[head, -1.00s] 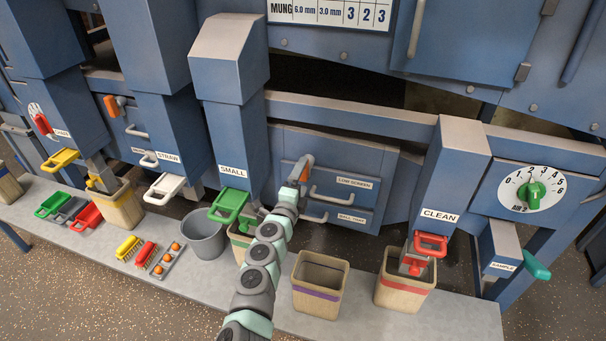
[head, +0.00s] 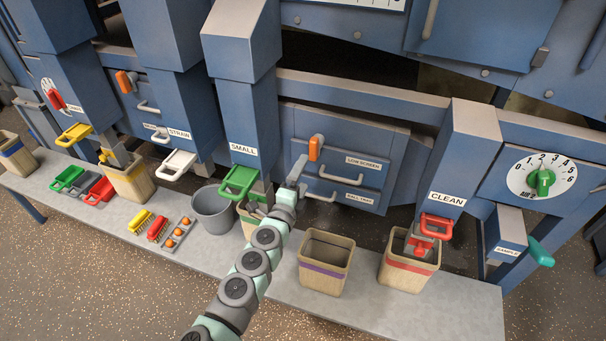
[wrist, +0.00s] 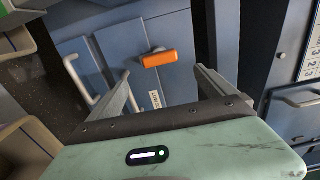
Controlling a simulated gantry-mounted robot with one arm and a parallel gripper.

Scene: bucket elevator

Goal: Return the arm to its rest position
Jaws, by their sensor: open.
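My gripper (wrist: 165,95) is open and empty in the wrist view, its two fingers apart with an orange handle (wrist: 159,59) on a blue panel seen beyond and between them. In the head view my arm reaches up from the bottom, and my gripper (head: 297,172) is in front of the blue drawer panel, just below and left of the orange handle (head: 316,147). The fingertips are small there, and I cannot tell the exact gap to the panel. Nothing is held.
Left of my arm are a green-handled SMALL chute (head: 238,181) and a grey bucket (head: 212,210). To the right stand a purple-banded bin (head: 326,265) and a red-banded bin (head: 404,270) under the CLEAN chute. Brushes and a tray of orange balls (head: 176,236) lie on the grey bench (head: 262,312).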

